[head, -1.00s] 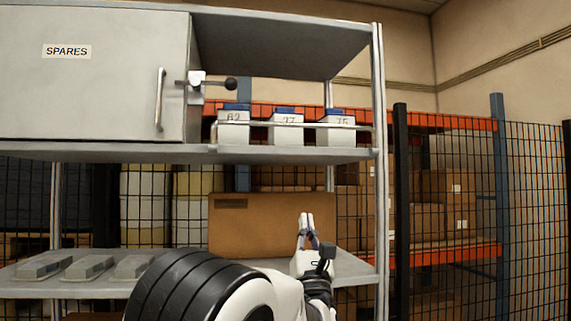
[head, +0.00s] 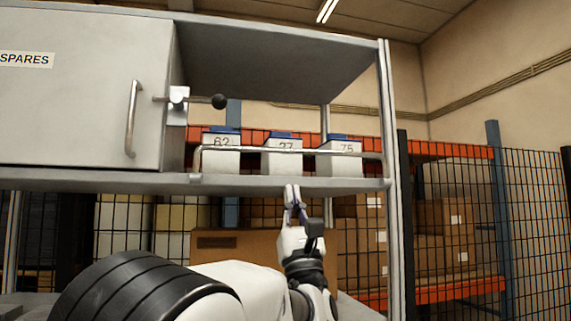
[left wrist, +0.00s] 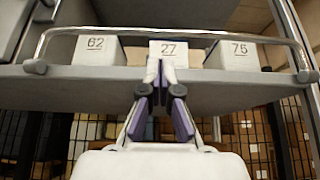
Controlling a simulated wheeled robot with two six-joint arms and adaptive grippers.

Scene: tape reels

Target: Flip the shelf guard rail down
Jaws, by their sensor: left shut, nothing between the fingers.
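The shelf guard rail (head: 240,148) is a thin metal bar. It stands up along the front edge of the upper shelf, in front of three white tape boxes marked 62 (head: 220,158), 27 (head: 284,160) and 75 (head: 340,162). In the left wrist view the rail (left wrist: 200,33) curves down to the shelf at both ends. My left gripper (head: 291,188) is shut and empty, just below the shelf's front edge near the middle of the rail. In the left wrist view its fingertips (left wrist: 160,65) overlap box 27; whether they touch the shelf or rail I cannot tell. My right gripper is not in view.
A grey SPARES cabinet (head: 70,90) with a handle and a black-knobbed latch (head: 218,101) stands left of the boxes. A shelf post (head: 391,200) is at the right. A brown carton (head: 225,250) sits below, and mesh fencing (head: 460,200) stands behind.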

